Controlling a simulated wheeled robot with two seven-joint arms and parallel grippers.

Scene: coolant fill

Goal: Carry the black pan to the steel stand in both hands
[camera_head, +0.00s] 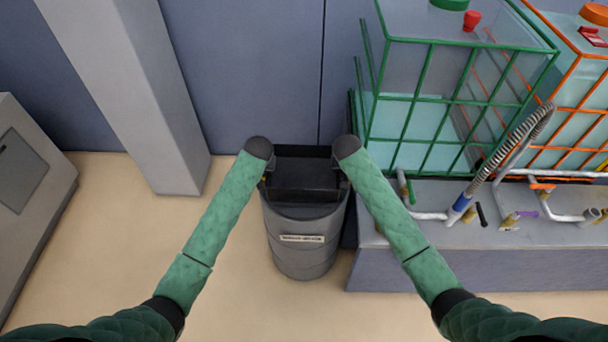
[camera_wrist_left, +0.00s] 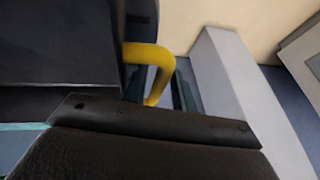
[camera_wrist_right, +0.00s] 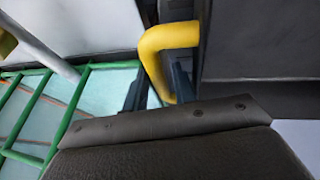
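The black pan (camera_head: 304,181) is at the top of a grey bin, with my grippers at its two sides. I cannot tell whether it rests there or is held up. Its dark wall shows in both wrist views, with a yellow handle at each side. My left gripper (camera_wrist_left: 160,85) has its fingers around the left yellow handle (camera_wrist_left: 150,56). My right gripper (camera_wrist_right: 158,85) has its fingers around the right yellow handle (camera_wrist_right: 160,45). I cannot tell whether the fingers press on the handles. I cannot surely identify the steel stand.
The grey bin (camera_head: 304,258) has a white label. A bench (camera_head: 450,270) at right bears green and orange caged tanks, pipes and a hose. A grey pillar (camera_head: 140,100) and a grey cabinet (camera_head: 30,200) are at left. The floor (camera_head: 120,240) between cabinet and bin is clear.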

